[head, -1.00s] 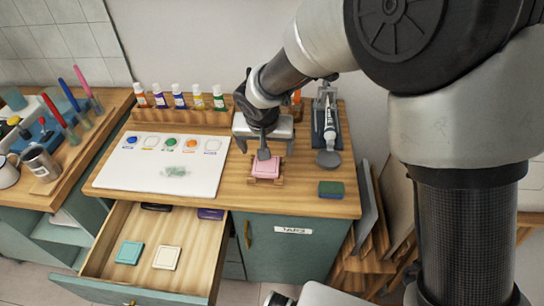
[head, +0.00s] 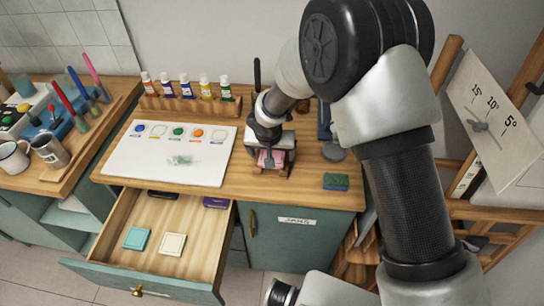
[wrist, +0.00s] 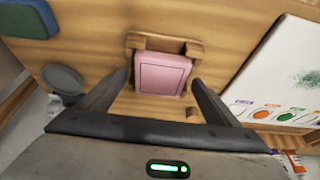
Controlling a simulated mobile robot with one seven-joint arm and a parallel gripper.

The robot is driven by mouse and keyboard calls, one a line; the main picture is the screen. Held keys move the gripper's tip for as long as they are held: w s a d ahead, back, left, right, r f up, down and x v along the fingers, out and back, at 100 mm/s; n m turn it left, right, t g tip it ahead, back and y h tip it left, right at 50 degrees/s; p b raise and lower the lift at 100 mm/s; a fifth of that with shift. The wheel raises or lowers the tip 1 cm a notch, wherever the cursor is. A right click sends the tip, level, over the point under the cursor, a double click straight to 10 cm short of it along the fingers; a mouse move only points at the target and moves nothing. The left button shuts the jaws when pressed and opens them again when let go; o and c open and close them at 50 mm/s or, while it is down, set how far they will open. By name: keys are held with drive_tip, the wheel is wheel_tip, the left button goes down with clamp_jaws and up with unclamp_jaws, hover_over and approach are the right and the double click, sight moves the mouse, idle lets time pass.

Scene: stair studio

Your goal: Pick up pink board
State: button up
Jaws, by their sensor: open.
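The pink board (wrist: 162,74) is a small rounded square resting in a wooden holder (wrist: 138,42) on the wooden counter. In the head view the pink board (head: 268,160) is partly hidden by my gripper (head: 267,158), which is directly above it. In the wrist view my gripper (wrist: 160,80) is open, one finger on each side of the board's near part.
A white palette sheet (head: 150,165) lies left of the holder, with a row of paint bottles (head: 186,88) behind. A green sponge (head: 336,181) lies to the right. The open drawer (head: 130,220) in front holds a teal tile (head: 137,238) and a cream tile (head: 173,244).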

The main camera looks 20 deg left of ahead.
drive_tip(key=c, duration=1.1)
drive_tip(key=shift+c, duration=0.2)
